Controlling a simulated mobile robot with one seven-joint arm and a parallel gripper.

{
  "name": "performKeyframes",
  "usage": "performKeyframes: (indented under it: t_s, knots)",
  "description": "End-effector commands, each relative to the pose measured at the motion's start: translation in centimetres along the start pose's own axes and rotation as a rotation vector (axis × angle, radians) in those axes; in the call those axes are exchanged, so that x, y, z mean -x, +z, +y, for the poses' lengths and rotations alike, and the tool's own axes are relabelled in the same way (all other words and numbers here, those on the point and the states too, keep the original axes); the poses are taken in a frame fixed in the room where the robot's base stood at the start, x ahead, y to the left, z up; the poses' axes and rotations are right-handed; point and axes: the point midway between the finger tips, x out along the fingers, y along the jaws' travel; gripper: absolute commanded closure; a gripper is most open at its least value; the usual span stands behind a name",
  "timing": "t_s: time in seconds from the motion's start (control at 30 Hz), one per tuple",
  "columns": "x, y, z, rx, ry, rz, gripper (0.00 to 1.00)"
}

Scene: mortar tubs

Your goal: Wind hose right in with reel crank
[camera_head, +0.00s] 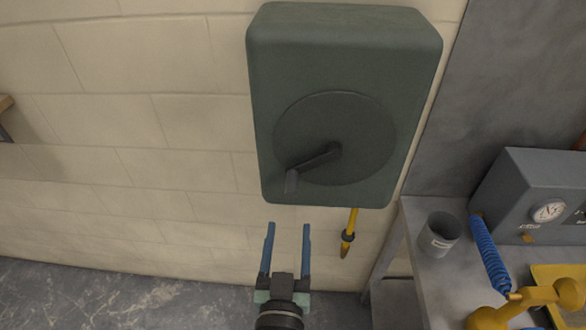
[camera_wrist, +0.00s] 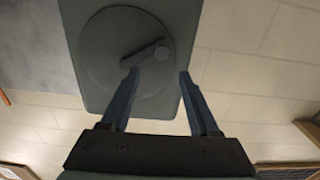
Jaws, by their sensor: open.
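The hose reel is a dark green box (camera_head: 344,55) on the block wall, with a round disc (camera_head: 360,120) on its front. The reel crank (camera_head: 318,160) points down-left from the disc's centre, with its handle (camera_head: 291,181) at the lower left. A short length of yellow hose (camera_head: 352,222) hangs below the box, with a dark collar near its end. My gripper (camera_head: 287,228) is open and empty, below the box and apart from the crank handle. In the wrist view the crank (camera_wrist: 143,54) shows beyond my open fingers (camera_wrist: 158,78).
A grey bench (camera_head: 420,270) stands at the right with a grey cup (camera_head: 440,234), a gauge box (camera_head: 530,195), a coiled blue hose (camera_head: 490,255) and a yellow tool (camera_head: 530,300).

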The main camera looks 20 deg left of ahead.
Motion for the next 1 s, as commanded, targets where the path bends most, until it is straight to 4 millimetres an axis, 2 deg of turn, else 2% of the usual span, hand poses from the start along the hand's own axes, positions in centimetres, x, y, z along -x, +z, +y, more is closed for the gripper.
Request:
performKeyframes:
  t_s: [0.07, 0.17, 0.7, 1.0]
  knots:
    - [0.2, 0.6, -0.3, 0.000, -0.006, -0.014, 0.38]
    - [-0.5, 0.7, -0.3, 0.000, -0.006, -0.014, 0.38]
    - [-9.6, 1.1, -0.3, 0.002, -0.006, -0.011, 0.38]
    - [-12.2, 1.0, -0.4, 0.001, -0.006, -0.014, 0.38]
